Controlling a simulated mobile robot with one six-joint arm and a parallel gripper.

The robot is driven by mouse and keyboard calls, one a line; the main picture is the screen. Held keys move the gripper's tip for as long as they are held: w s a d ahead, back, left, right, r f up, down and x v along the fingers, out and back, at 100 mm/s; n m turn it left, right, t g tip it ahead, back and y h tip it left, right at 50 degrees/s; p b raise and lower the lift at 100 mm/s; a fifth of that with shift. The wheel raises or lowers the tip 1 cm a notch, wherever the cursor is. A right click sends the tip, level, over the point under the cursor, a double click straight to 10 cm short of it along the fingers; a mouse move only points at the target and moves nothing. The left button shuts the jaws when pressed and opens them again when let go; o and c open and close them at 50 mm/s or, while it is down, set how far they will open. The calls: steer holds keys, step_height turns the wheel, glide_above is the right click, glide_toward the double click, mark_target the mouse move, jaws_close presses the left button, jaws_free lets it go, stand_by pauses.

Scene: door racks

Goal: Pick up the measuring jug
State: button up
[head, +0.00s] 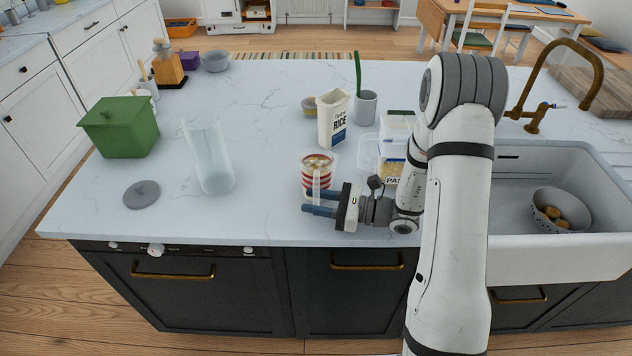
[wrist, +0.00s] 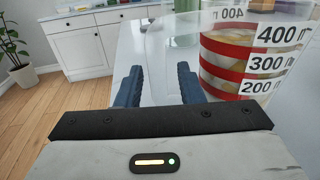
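The clear measuring jug (head: 317,186) stands upright near the counter's front edge, with red and white stripes and a brown-and-white top showing at it. In the wrist view the jug (wrist: 261,61) fills the upper right, with 200, 300 and 400 marks. I cannot tell whether the striped item is inside or behind it. My gripper (head: 306,201) is at the jug's near side, low, fingers pointing left. In the wrist view my gripper (wrist: 159,72) is open, with a faint clear curved part, perhaps the handle, beyond and between the fingers. Contact cannot be told.
A rice carton (head: 331,118) and a grey cup (head: 365,108) with a green item stand behind. A pasta container (head: 391,172) is close right. A tall clear vase (head: 208,155), grey lid (head: 142,195) and green box (head: 120,128) stand left. The sink (head: 505,190) is right.

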jaws_close()
steer(key=shift+r, duration=0.15)
stand_by(0.4)
